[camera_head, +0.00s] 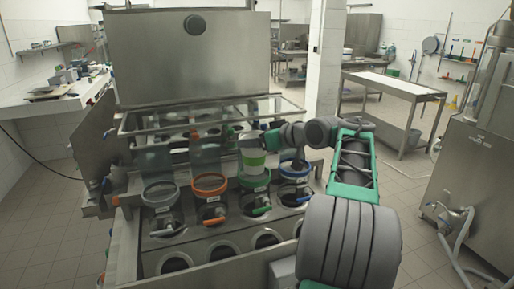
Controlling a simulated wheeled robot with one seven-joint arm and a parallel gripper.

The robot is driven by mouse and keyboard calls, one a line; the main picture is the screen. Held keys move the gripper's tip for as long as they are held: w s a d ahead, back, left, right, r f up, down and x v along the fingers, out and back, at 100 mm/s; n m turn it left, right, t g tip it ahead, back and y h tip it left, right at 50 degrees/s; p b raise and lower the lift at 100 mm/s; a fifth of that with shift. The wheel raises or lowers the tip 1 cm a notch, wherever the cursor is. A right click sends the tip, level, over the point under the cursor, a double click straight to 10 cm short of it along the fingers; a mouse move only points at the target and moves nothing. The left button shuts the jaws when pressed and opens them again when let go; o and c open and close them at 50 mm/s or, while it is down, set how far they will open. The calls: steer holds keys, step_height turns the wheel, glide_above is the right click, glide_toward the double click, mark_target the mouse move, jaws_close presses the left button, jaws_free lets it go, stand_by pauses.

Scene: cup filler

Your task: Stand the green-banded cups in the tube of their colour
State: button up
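A green-banded cup (252,160), pale and translucent above its bright green band, is upright directly over the green-ringed tube (255,181). I cannot tell whether its base is inside the ring or just above it. My gripper (262,138), with green parts, reaches in from the right at the cup's upper part. Its fingers are too small and overlapped to show whether they grip the cup. No other green-banded cup can be made out clearly.
Beside the green ring stand a grey-white ring (160,193), an orange ring (209,184) and a blue ring (295,171). Clear panels rise behind them. Taps with coloured handles and round openings (222,250) lie in front. A tall steel panel (190,60) stands behind.

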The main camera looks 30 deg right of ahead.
steer(key=f, duration=0.3)
steer(key=shift+w+d+f+p, duration=0.15)
steer(key=shift+w+f+p, duration=0.2)
steer(key=shift+f, duration=0.1)
steer(key=shift+f, duration=0.25)
steer(key=o, duration=1.6)
steer(key=shift+r, duration=0.15)
steer(key=shift+s+r, duration=0.15)
steer(key=shift+r, duration=0.1)
steer(key=b+v, duration=0.1)
steer(key=v, duration=1)
steer(key=shift+s+b, duration=0.35)
